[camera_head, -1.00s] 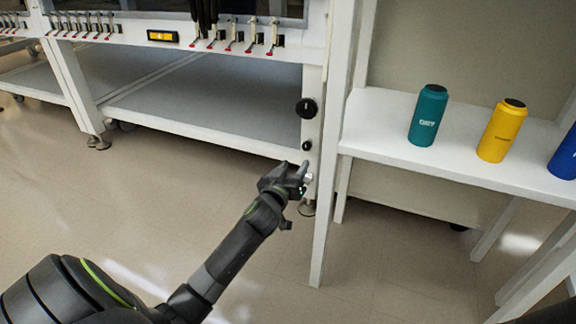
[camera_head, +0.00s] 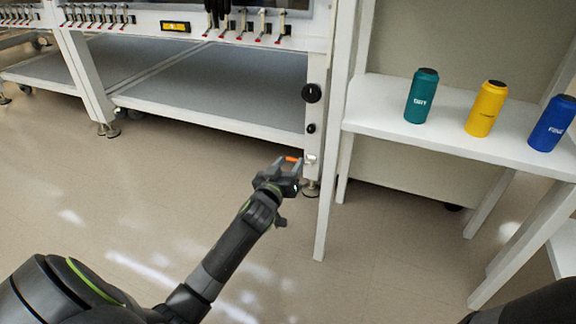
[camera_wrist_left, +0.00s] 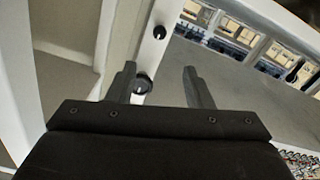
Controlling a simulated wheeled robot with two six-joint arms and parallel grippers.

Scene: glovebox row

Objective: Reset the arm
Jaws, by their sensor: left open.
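My left gripper (camera_head: 289,163) is open in the head view, its two dark fingers pointing up near the glovebox stand's front leg (camera_head: 315,142). A small orange piece (camera_head: 292,159) shows between the fingertips, with a pale fitting (camera_head: 310,159) beside it on the leg; I cannot tell if a finger touches either. In the left wrist view the open fingers (camera_wrist_left: 158,80) stand apart with nothing gripped. A black knob (camera_wrist_left: 159,32) and a dark round fitting (camera_wrist_left: 142,84) show beyond them. My right gripper is out of view.
Teal (camera_head: 421,97), yellow (camera_head: 486,109) and blue (camera_head: 552,124) bottles stand on the white shelf (camera_head: 390,125) at right. Its leg (camera_head: 326,200) is close to my left gripper. A large knob (camera_head: 312,93) is on the stand leg above. The floor (camera_head: 150,190) left is clear.

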